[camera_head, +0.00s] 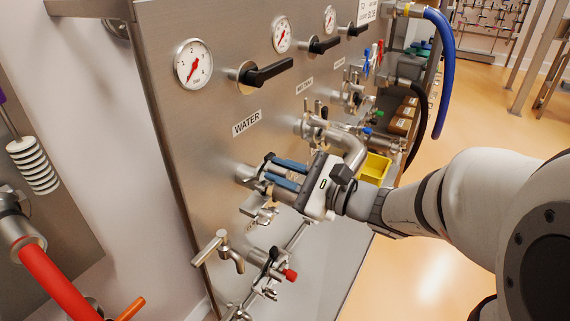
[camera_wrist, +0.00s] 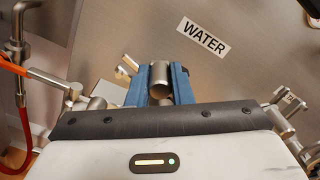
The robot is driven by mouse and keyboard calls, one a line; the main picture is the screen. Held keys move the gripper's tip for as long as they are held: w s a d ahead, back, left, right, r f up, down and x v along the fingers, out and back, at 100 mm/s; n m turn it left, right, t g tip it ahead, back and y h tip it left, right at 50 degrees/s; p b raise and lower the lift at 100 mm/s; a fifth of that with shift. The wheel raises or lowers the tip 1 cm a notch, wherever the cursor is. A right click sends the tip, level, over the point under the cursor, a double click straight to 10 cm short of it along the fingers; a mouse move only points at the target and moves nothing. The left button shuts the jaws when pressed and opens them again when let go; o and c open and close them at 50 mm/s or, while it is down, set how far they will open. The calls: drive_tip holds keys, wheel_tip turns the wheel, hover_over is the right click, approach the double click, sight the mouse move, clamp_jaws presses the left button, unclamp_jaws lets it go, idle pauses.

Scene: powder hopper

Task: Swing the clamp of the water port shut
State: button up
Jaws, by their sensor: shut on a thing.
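The water port (camera_head: 245,174) sticks out of the steel panel below the WATER label (camera_head: 246,122); the label also shows in the wrist view (camera_wrist: 203,38). My gripper (camera_head: 274,175) is at the port. Its two blue fingers, also in the wrist view (camera_wrist: 161,84), are shut on a short round steel tube (camera_wrist: 160,74) with its open end toward the camera. I cannot tell whether this tube is the port itself or a fitting on it. Steel clamp parts (camera_head: 262,213) hang just below the fingers; one steel piece shows left of them in the wrist view (camera_wrist: 126,66). The fingers hide much of the joint.
Black valve handles (camera_head: 270,72) and gauges (camera_head: 193,64) sit above. A steel elbow pipe (camera_head: 350,147) is close right of my gripper, near a yellow bin (camera_head: 375,168). A tap (camera_head: 222,248) and a red-knobbed valve (camera_head: 290,275) are below. A red hose (camera_head: 60,285) is at left.

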sight(268, 184)
drive_tip(key=shift+s+a+f, duration=0.1)
drive_tip(key=shift+s+f, duration=0.05)
idle(0.3)
drive_tip(key=f+b, duration=0.2)
drive_tip(key=b, duration=0.1)
drive_tip(key=s+f+b, duration=0.1)
drive_tip(key=shift+a+b, duration=0.35)
drive_tip(key=shift+a, duration=0.05)
drive_tip(key=o, duration=0.5)
drive_tip(key=shift+r, duration=0.3)
drive_tip(key=o, duration=0.4)
drive_tip(key=shift+c, duration=0.2)
drive_tip(key=shift+s+d+f, duration=0.1)
drive_tip(key=shift+s+d, duration=0.1)
drive_tip(key=shift+d, duration=0.15)
drive_tip(key=b+v, duration=0.2)
drive_tip(key=v, duration=0.6)
